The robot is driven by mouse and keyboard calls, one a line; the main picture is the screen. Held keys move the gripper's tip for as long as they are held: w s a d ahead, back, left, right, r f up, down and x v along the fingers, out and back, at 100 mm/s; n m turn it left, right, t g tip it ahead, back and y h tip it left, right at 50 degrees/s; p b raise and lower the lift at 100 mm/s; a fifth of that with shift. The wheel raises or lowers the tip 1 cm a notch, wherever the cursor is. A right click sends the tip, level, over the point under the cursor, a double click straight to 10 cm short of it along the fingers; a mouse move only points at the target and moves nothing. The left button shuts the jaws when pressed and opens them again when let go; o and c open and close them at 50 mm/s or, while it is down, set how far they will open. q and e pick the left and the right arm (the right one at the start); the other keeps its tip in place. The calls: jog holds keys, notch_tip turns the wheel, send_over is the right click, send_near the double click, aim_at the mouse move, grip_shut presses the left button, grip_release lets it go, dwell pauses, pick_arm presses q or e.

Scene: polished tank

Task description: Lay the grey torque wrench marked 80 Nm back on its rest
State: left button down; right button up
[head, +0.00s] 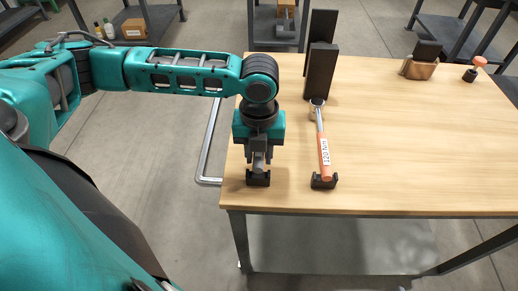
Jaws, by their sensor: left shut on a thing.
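My left gripper (259,160) points down at the table's front left corner. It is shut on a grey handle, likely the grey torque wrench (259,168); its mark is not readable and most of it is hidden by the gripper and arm. A small black rest (258,180) stands directly below and in front of the gripper. I cannot tell whether the handle touches it. To the right, an orange-handled wrench marked 120 Nm (323,150) lies with its handle end in another black rest (323,182). My right gripper is not in view.
Two dark upright blocks (320,75) stand behind the orange wrench. A copper-coloured holder (419,68) and an orange-topped tool (478,65) are at the back right. The wooden table (420,140) is clear at middle right. A metal rail (208,150) runs along its left side.

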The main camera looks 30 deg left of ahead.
pick_arm(q)
jog(key=shift+f, duration=0.9)
jog(key=c, duration=0.7)
grip_release()
jog(key=shift+c, duration=0.2)
jog(key=shift+f, duration=0.1)
jog(key=shift+r, duration=0.35)
notch_tip(320, 180, up, 5)
jog(key=p, duration=0.6)
jog(key=shift+r, duration=1.25)
